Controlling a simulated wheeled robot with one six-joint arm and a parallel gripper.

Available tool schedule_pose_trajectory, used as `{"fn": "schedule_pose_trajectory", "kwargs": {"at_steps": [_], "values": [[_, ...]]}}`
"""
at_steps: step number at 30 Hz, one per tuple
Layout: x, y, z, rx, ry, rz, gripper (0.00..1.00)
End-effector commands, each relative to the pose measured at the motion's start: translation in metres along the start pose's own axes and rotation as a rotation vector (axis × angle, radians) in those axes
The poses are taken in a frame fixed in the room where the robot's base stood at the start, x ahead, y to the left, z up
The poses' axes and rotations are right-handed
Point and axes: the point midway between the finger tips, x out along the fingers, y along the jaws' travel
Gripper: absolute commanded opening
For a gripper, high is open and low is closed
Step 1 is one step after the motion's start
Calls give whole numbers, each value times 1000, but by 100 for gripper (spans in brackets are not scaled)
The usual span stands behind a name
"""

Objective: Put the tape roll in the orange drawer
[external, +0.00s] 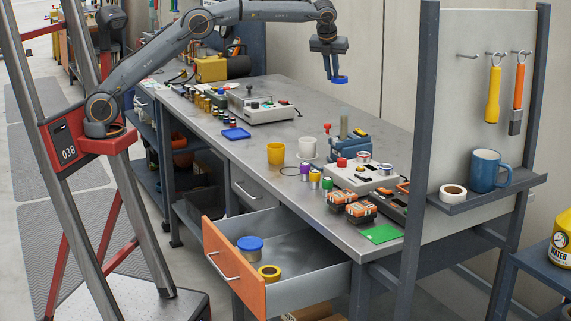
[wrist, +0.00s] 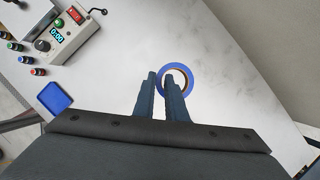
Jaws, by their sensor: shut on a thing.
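A blue tape roll (external: 340,80) hangs at the tips of my gripper (external: 329,66), high above the far part of the workbench. In the wrist view the roll (wrist: 190,79) shows as a blue ring, and the fingers of my gripper (wrist: 161,82) are shut on its left side. The orange drawer (external: 232,268) is pulled open below the bench's near front edge, well below and to the left of my gripper. Inside it are a jar with a blue lid (external: 250,244) and a yellow tape roll (external: 269,271).
The bench top (external: 290,90) is bare beneath my gripper. A control box (external: 262,107), a blue tray (external: 237,133), yellow cup (external: 276,153) and several small items stand on it. A side shelf holds a white tape roll (external: 453,193) and a blue mug (external: 488,171).

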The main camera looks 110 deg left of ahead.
Motion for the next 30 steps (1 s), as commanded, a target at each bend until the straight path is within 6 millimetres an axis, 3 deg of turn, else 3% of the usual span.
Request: {"fn": "schedule_pose_trajectory", "kwargs": {"at_steps": [8, 13, 21, 30], "values": [[-19, -39, -54, 92, 2, -35, 0], [-40, -71, -104, 178, 2, -69, 0], [-87, -123, -217, 357, 2, -143, 0], [-142, -156, -351, 559, 3, -225, 0]]}}
